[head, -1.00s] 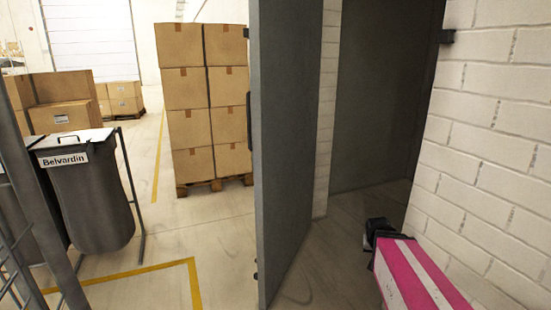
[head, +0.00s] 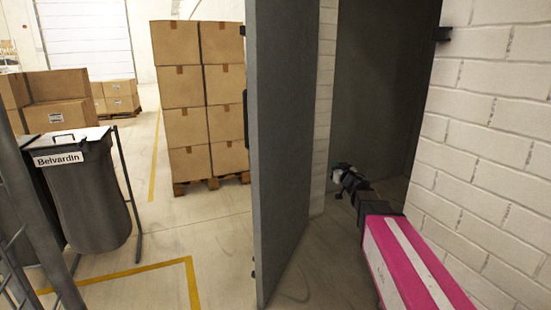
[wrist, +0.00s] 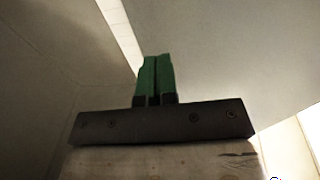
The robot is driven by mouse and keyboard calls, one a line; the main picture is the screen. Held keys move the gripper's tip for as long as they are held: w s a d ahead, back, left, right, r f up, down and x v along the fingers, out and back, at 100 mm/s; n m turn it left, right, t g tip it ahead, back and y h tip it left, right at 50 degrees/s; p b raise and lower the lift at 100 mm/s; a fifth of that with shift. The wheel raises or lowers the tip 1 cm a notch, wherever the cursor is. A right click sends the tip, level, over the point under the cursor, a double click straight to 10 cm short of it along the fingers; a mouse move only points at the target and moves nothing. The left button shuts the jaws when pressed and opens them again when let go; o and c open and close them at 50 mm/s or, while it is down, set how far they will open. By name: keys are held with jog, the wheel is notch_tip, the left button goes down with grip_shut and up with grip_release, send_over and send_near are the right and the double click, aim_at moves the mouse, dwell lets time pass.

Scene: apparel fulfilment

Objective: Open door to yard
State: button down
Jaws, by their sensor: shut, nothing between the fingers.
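A grey door leaf (head: 280,130) stands out from the wall in the middle of the head view, swung ajar. A dark handle (head: 246,119) shows at its left edge. A second dark grey panel (head: 385,90) stands behind it to the right; I cannot tell if it is another leaf. My gripper (head: 338,172) is at the end of my pink arm, between the leaf and the right wall, apart from the leaf in the head view. In the wrist view its green fingers (wrist: 155,78) are together and empty, with a grey surface (wrist: 230,50) beyond.
A white brick wall (head: 490,130) runs close along my arm's right side. Stacked boxes (head: 205,100) on a pallet stand beyond the leaf to the left. A dark bin (head: 95,195) labelled Belvardin is at the left. Bare floor (head: 200,235) with yellow lines lies between.

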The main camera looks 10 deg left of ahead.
jog(key=s+a+r+n+g+y, duration=0.1)
jog(key=a+r+n+g+y, duration=0.2)
jog(key=a+n+g+y, duration=0.25)
jog(key=n+g+y, duration=0.3)
jog(key=n+g, duration=0.1)
jog(key=g, duration=0.4)
send_near(270, 156)
jog(key=a, duration=0.2)
jog(key=w+a, duration=0.1)
jog(key=a, duration=0.3)
jog(key=shift+w+a+r, duration=0.15)
jog(key=shift+w+a, duration=0.1)
jog(key=shift+a, duration=0.45)
